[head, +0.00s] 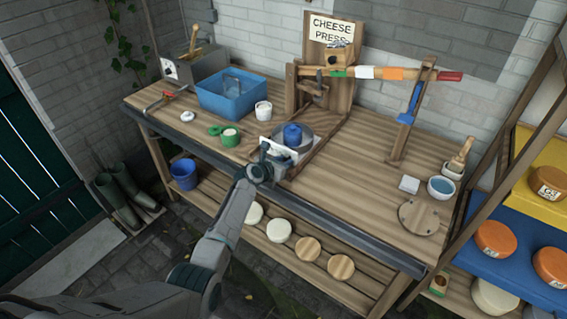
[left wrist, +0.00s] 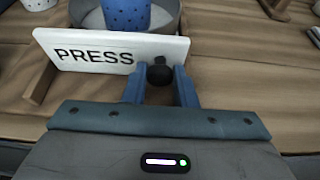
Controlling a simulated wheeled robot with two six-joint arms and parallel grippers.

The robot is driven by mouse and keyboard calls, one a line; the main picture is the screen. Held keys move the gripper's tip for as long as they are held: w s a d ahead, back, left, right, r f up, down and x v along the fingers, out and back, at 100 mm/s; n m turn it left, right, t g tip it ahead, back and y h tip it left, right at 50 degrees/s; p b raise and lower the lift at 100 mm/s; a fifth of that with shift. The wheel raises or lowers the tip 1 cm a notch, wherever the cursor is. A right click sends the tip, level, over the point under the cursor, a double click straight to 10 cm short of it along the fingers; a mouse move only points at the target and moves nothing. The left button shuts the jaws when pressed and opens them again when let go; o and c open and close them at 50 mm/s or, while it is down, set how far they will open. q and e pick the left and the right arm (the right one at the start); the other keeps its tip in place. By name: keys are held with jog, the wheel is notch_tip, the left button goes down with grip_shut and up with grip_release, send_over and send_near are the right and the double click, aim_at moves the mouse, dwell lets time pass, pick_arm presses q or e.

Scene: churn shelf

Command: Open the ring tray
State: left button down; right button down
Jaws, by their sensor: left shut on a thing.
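A white front plate marked PRESS (left wrist: 95,55) spans the upper part of the left wrist view, with a round black knob (left wrist: 160,71) on its face. I take it as the front of the ring tray; the plate also shows in the head view (head: 283,152). Behind it, a blue mould (head: 292,132) stands in a round grey metal pan (head: 306,143) under the press. The blue mould shows speckled in the left wrist view (left wrist: 126,14). My left gripper (left wrist: 160,82) is shut on the knob, one blue finger on each side. My right gripper is not in view.
A wooden cheese press with a long striped lever (head: 385,73) stands behind the pan.

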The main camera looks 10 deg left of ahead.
pick_arm(q)
jog(key=c, duration=1.2)
grip_release()
jog(key=shift+c, duration=0.2)
jog(key=shift+o, duration=0.3)
jog(key=shift+s+a+r, duration=0.25)
jog(key=shift+s+a, duration=0.05)
jog(key=shift+s, duration=0.3)
jog(key=v, duration=0.9)
jog(key=shift+s, duration=0.2)
